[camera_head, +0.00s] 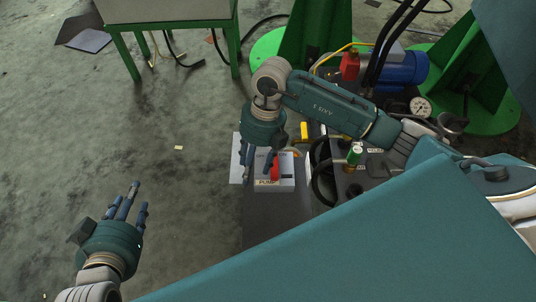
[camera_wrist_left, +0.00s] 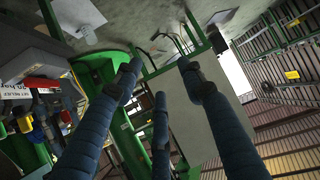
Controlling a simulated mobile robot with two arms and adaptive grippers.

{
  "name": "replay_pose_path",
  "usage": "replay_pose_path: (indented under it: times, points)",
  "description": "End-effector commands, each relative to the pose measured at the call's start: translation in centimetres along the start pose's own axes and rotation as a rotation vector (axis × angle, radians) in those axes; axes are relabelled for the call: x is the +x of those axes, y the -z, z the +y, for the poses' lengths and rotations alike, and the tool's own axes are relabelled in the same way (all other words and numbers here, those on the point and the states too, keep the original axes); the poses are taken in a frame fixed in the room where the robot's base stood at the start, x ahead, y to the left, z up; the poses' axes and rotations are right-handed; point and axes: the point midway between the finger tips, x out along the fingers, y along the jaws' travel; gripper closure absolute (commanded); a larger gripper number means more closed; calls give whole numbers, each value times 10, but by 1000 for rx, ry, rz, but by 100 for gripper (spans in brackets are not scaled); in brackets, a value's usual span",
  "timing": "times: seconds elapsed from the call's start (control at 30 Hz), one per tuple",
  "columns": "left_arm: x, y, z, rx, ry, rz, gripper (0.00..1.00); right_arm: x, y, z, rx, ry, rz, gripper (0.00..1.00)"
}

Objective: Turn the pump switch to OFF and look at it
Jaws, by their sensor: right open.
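The pump switch (camera_head: 276,171) is a red knob on a light box labelled PUMP (camera_head: 287,184), in the middle of the head view. My right gripper (camera_head: 259,164) is open, with its fingers pointing down over the box and one finger close beside the red knob. I cannot tell whether that finger touches it. The fingers and hand hide part of the box, and the switch's position cannot be read. My left gripper (camera_head: 125,196) is open and empty over the floor at the lower left. Its spread fingers (camera_wrist_left: 158,90) also show in the left wrist view.
Right of the box are black hoses, a green-and-brass fitting (camera_head: 355,155), a pressure gauge (camera_head: 420,107) and a blue motor (camera_head: 400,69). Green stands (camera_head: 315,40) rise behind. A green-legged table (camera_head: 170,12) stands at the back left. The floor at left is mostly clear.

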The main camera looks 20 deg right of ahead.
Motion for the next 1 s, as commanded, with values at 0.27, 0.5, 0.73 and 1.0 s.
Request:
replay_pose_path:
  times: [0.27, 0.5, 0.73, 1.0]
  points:
    - [-13, -40, -4, -2, 9, -172, 60, -36, -61, -67, 174, 208, -182, 50]
    - [-4, -13, -1, -1, 1, -51, 60, -15, -64, -72, 176, 209, -181, 50]
    - [1, 37, 6, 0, -11, 157, 60, 14, -69, -78, 174, 208, -181, 50]
    - [-8, 94, 12, -1, -25, 401, 60, 46, -75, -85, 173, 207, -181, 50]
